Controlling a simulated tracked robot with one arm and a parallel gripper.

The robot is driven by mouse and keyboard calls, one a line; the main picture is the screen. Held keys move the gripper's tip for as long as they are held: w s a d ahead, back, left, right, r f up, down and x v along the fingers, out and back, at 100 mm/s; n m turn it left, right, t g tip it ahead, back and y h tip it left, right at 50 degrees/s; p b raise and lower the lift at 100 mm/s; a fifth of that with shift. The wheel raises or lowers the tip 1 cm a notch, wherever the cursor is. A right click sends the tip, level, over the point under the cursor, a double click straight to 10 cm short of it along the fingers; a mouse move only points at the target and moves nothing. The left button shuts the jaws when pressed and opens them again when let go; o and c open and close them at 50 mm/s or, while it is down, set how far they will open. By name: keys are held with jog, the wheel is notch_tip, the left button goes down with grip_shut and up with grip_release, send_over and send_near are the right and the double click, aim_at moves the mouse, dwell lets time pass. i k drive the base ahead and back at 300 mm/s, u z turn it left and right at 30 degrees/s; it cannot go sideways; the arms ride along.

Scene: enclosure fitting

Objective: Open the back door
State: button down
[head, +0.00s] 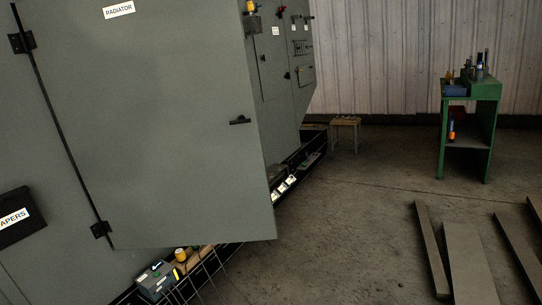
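A large grey-green enclosure fills the left of the head view. Its door (165,130) carries a "RADIATOR" label and has dark hinges along its left side. A small black handle (240,121) sits near its right edge. The door appears to stand ajar, with its lower right corner jutting out past the base rail. I cannot tell from the label whether this is the back door. The space behind it is hidden. My gripper is not in view.
A black box marked "APERS" (18,216) is on the left panel. Small parts (158,278) lie on the base rail below the door. A green workbench (467,125), a stool (345,131) and long planks (468,262) are to the right. Open concrete floor lies between.

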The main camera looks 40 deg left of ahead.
aim_at(145, 96)
jog(key=u, duration=0.05)
jog(key=i, duration=1.25)
jog(key=u, duration=0.4)
jog(key=i, duration=1.3)
jog(key=u, duration=0.7)
jog(key=i, duration=1.35)
jog(key=u, duration=0.45)
